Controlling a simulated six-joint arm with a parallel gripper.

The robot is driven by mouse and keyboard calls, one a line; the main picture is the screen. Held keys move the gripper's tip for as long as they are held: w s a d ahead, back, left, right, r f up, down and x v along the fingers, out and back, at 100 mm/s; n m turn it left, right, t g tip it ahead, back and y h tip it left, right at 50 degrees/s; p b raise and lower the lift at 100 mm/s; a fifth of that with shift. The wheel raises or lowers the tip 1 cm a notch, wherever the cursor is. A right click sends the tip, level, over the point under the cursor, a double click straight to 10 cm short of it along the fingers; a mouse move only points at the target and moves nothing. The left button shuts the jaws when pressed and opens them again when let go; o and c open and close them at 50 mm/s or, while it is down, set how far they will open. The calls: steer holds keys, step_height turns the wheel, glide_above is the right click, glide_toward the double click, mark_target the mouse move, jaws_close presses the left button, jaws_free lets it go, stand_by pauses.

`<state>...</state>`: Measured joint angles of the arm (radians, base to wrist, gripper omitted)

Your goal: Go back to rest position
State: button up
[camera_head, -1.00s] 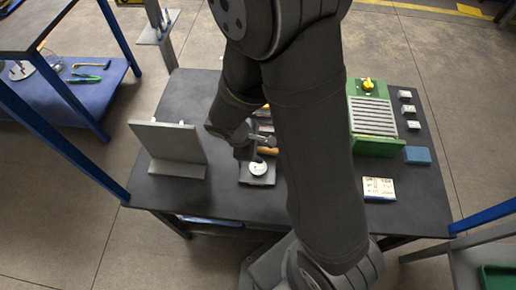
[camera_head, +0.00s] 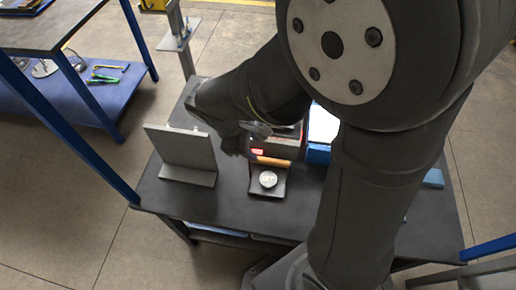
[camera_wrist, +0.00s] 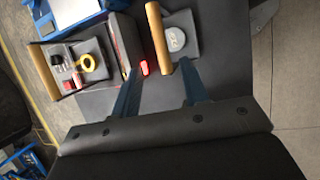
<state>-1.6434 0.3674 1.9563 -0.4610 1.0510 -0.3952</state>
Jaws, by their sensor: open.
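My gripper (camera_wrist: 159,66) shows in the wrist view with its two blue fingers apart and nothing between them. In the head view the gripper (camera_head: 240,142) is over the dark table (camera_head: 225,215), beside a grey box (camera_head: 287,140) with a red glowing spot (camera_head: 257,152). A small dark tray (camera_head: 283,187) holding a round pale disc (camera_head: 268,180) lies in front of it, with a wooden handle (camera_head: 272,161) at its back edge. The wrist view also shows the disc (camera_wrist: 176,39) and the handle (camera_wrist: 158,38) beyond the fingertips. My arm hides much of the table's right side.
A grey upright plate (camera_head: 180,148) stands left of the gripper. In the wrist view, a box with another wooden handle (camera_wrist: 41,72) holds a yellow ring (camera_wrist: 88,63). A blue shelf (camera_head: 90,92) with tools is at left. The table's front left is bare.

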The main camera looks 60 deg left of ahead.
mark_target(269, 160)
steer(key=shift+r, duration=0.1)
steer(key=x, duration=1.2)
steer(key=shift+s, duration=0.1)
steer(key=shift+r, duration=0.4)
